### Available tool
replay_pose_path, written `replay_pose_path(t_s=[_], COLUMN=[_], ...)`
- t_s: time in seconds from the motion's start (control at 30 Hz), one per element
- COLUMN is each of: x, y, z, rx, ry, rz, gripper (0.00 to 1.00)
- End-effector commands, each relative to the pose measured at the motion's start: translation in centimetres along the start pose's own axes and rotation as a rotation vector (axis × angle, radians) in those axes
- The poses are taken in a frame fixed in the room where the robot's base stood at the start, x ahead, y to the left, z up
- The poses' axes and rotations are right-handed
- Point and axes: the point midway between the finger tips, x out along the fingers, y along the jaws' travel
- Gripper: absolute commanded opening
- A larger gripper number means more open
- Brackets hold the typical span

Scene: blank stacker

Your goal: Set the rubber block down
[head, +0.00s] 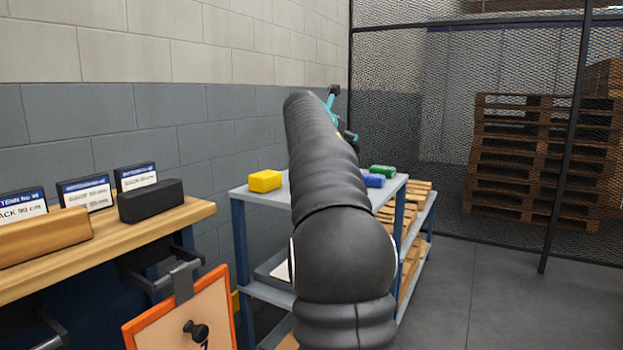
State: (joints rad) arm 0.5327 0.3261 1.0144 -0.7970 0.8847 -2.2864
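A black block (152,200), which may be the rubber block, lies flat near the right end of the wooden bench (190,218) at left. Nothing of mine touches it. My dark, sleeved arm rises through the middle of the view and reaches away over the grey cart.
The grey cart (240,192) bears a yellow block (265,181), a blue block (373,180) and a green piece (383,170). A brown wooden piece (45,237) and several label cards stand on the bench. A mesh fence (450,130) closes the right; floor before it is clear.

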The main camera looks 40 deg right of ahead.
Motion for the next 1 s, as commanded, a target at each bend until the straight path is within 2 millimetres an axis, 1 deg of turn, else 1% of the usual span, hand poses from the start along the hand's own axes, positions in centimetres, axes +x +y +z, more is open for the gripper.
replay_pose_path(t_s=[0.03,0.2,0.4,0.5,0.6,0.77,1.0], x=[0.0,0.4,1.1,1.4,1.7,1.9,3.0], y=[0.9,4.4,8.1,9.7,10.6,11.1,11.1], z=[-0.5,-2.4,-4.7,-5.6,-6.2,-6.7,-9.5], rx=[-0.004,-0.007,-0.006,-0.004,-0.004,-0.002,-0.003], ry=[0.001,0.001,0.001,0.0,0.0,0.0,0.001], rz=[0.005,0.008,0.005,0.004,0.003,0.001,0.0], gripper=[0.13,0.13,0.13,0.13,0.13,0.13,0.13])
